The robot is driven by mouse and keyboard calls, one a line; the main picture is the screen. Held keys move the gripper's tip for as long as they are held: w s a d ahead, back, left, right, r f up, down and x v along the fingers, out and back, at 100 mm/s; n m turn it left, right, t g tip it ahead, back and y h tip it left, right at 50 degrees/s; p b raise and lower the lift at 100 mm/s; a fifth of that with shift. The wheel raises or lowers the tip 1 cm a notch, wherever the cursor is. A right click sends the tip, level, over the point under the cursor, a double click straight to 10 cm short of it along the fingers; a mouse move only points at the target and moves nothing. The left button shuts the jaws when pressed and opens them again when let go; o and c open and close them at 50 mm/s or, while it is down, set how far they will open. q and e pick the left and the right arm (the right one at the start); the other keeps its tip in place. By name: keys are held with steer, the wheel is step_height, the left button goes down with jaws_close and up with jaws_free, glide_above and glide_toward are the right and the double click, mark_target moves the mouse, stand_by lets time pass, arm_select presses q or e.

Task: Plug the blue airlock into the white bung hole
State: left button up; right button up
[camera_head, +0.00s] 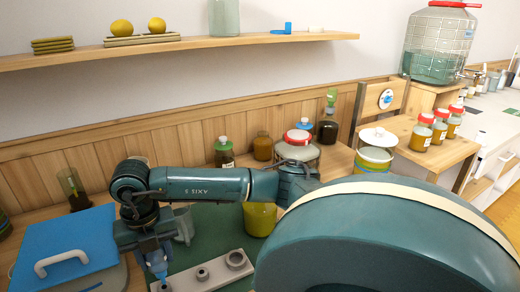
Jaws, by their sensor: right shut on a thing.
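My right gripper (156,250) points down at the lower left, its arm reaching across from the right. It is shut on the blue airlock (159,269), a small light-blue piece just below the fingers. The airlock is at the left end of a grey rack (210,279) with round holes; I cannot tell whether it still sits in a hole. The white bung hole is too small to make out. My left gripper is not in view.
A blue-lidded box (65,248) stands left of the gripper. A yellow container (259,219) is behind the rack, beside my arm. Bottles, including a dark one (328,130), line the wall. Red-lidded jars (421,133) stand on a wooden stand at right. A shelf (190,46) runs above.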

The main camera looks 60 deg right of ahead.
step_height(320, 180, up, 6)
steer(key=p, duration=0.4)
steer(key=shift+r+p, duration=0.2)
steer(key=shift+p, duration=0.1)
stand_by(0.4)
